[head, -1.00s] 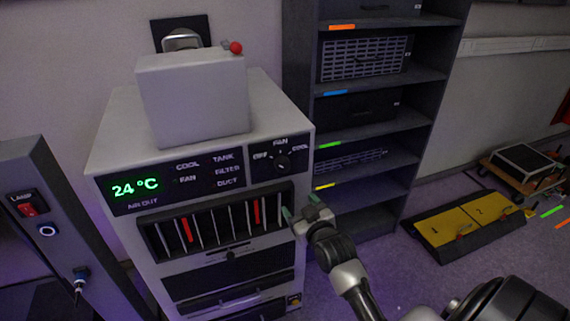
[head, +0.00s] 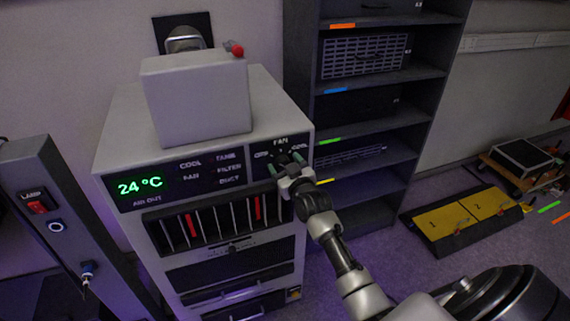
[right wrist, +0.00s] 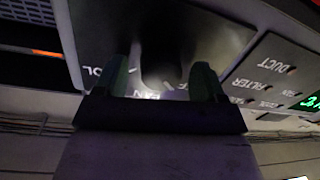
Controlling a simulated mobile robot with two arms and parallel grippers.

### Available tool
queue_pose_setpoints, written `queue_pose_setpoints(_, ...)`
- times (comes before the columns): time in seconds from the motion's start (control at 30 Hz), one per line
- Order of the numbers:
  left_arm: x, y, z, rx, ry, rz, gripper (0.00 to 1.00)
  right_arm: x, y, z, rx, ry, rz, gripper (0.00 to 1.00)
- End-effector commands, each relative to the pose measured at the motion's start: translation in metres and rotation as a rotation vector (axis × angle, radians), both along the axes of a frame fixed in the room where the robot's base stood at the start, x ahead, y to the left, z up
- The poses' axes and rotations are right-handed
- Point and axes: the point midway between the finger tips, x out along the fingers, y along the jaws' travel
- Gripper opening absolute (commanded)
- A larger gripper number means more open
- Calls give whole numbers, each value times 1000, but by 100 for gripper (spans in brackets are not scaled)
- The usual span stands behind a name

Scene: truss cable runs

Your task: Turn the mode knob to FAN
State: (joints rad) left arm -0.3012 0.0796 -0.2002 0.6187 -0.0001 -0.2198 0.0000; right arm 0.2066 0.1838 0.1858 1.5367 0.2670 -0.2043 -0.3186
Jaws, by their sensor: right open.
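The mode knob (right wrist: 160,62) is a dark round knob on the black panel at the upper right of the white cabinet's front (head: 130,150). The labels OFF, FAN and COOL surround it. In the head view my right gripper (head: 287,168) is in front of the knob and hides most of it. In the right wrist view the open green fingertips of my right gripper (right wrist: 160,80) stand on either side of the knob, with gaps; contact cannot be made out. Which label the knob points to is too dark to tell. My left gripper is not in view.
The cabinet display (head: 140,185) reads 24 °C. A dark shelf rack (head: 370,125) stands close on the right. A lamp switch post (head: 50,215) stands at left. Yellow numbered floor boxes (head: 465,220) lie at right.

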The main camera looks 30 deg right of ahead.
Motion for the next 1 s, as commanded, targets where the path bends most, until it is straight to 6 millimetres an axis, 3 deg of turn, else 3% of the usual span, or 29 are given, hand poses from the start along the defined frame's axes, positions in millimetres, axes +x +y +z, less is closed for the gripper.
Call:
queue_pose_setpoints(0.27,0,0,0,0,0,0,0,2,0,0,0,0,0,70)
queue_pose_setpoints(0.6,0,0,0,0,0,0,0,2,0,0,0,0,0,21)
queue_pose_setpoints(1.0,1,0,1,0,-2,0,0,2,0,-1,79,-17,1,21)
